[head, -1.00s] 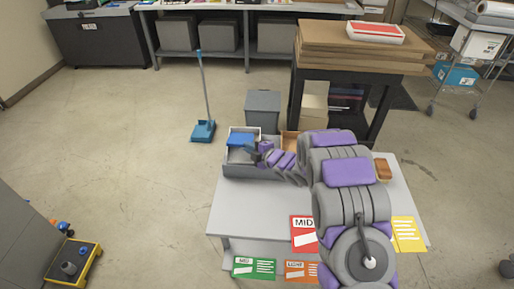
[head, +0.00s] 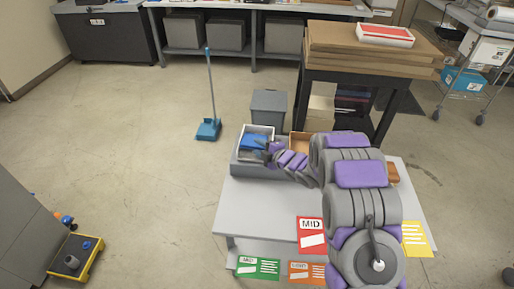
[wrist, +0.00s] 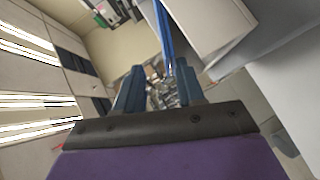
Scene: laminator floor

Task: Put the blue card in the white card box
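The blue card (head: 253,141) shows at the white card box (head: 244,131) in the head view, within the outline of its rim. How deep it sits is unclear. My gripper (head: 269,149) is at the right side of the card and box. In the wrist view, my two dark fingers (wrist: 159,88) stand apart. The blue card (wrist: 165,36) shows there as a thin, edge-on strip beyond and between them, narrower than the gap. The pale box wall (wrist: 212,28) is to its right. Contact between card and fingers is hard to tell.
The box stands in a grey tray (head: 240,168) at the back left of the grey table (head: 255,208). A brown box (head: 299,142) is beside it. Red, green, orange and yellow cards lie at the front. A black cart with cardboard (head: 350,65) stands behind. The floor left is mostly clear.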

